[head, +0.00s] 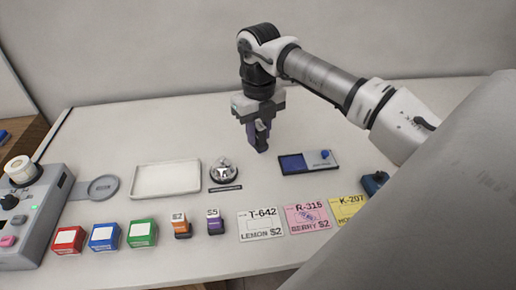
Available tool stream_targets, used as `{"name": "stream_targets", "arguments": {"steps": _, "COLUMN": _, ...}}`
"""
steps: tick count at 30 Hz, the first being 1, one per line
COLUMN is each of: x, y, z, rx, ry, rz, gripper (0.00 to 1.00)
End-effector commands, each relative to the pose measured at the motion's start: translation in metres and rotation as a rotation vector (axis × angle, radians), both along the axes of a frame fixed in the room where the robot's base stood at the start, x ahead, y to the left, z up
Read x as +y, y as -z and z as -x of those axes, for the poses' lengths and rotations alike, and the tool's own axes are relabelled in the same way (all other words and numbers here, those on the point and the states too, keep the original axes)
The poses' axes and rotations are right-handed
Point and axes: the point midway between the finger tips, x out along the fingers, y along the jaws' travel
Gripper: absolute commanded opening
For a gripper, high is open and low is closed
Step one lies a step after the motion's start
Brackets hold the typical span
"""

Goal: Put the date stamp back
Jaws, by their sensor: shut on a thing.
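My gripper (260,138) is at the upper middle of the head view, pointing down over the counter to the right of the bell. It is shut on a small dark, purplish thing, seemingly the date stamp (261,141). The fingers hide much of it, and I cannot tell whether its lower end touches the counter. A dark tray (291,172) lies to the right of and nearer than the gripper.
A silver bell (223,172) and an empty white tray (166,178) stand left. Along the front are red, blue and green boxes, two small blocks and cards; the pink card (308,218) bears a round mark. A dark blue object (374,182) sits right, partly behind my arm.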

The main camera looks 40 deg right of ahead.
Motion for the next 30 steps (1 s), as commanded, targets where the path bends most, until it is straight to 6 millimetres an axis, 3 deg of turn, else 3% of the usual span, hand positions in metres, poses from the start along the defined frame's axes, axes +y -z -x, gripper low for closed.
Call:
{"name": "stream_targets", "arguments": {"steps": 1, "x": 0.0, "y": 0.021, "z": 0.0, "rx": 0.0, "ry": 0.0, "rz": 0.0, "gripper": 0.12}}
{"name": "stream_targets", "arguments": {"steps": 3, "x": 0.0, "y": 0.032, "z": 0.0, "rx": -0.001, "ry": -0.001, "rz": 0.0, "gripper": 0.12}}
{"name": "stream_targets", "arguments": {"steps": 8, "x": 0.0, "y": 0.043, "z": 0.0, "rx": -0.002, "ry": -0.001, "rz": 0.0, "gripper": 0.12}}
{"name": "stream_targets", "arguments": {"steps": 15, "x": 0.0, "y": 0.078, "z": 0.0, "rx": 0.0, "ry": 0.0, "rz": 0.0, "gripper": 0.12}}
{"name": "stream_targets", "arguments": {"steps": 28, "x": 0.0, "y": 0.084, "z": 0.0, "rx": -0.001, "ry": -0.001, "rz": 0.001, "gripper": 0.12}}
{"name": "stream_targets", "arguments": {"steps": 29, "x": 0.0, "y": 0.083, "z": 0.0, "rx": -0.001, "ry": -0.001, "rz": 0.001, "gripper": 0.3}}
{"name": "stream_targets", "arguments": {"steps": 30, "x": 0.0, "y": 0.082, "z": 0.0, "rx": -0.001, "ry": -0.001, "rz": 0.001, "gripper": 0.35}}
